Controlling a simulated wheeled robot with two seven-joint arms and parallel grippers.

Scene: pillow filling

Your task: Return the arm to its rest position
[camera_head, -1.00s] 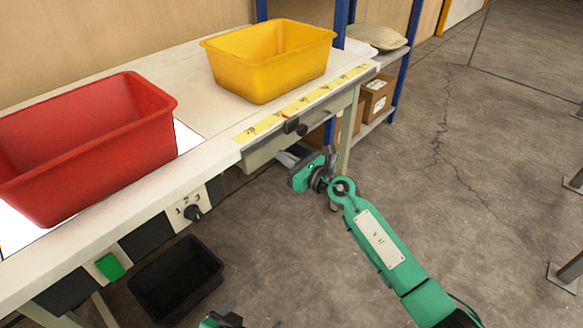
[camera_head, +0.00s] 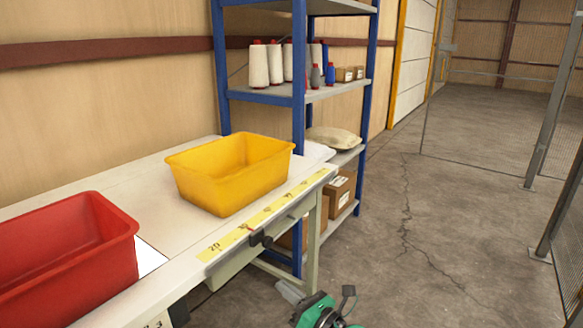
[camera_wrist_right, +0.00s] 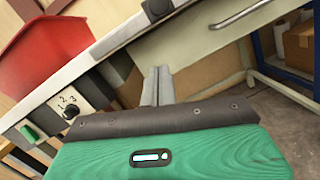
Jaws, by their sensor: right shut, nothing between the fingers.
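My right gripper (camera_head: 288,291) shows at the bottom of the head view, beside and below the front edge of the worktable (camera_head: 192,289). In the right wrist view its two grey fingers (camera_wrist_right: 158,86) are pressed together with nothing between them. They point toward the underside and front of the table. Only the wrist end of my green right arm shows in the head view; the rest is cut off below. My left gripper is not in view.
A red bin (camera_head: 70,262) and a yellow bin (camera_head: 232,178) stand on the table. A blue-framed shelf (camera_head: 300,150) with thread cones (camera_head: 258,64) and cardboard boxes (camera_head: 338,195) stands behind it. The concrete floor (camera_head: 440,230) to the right is clear.

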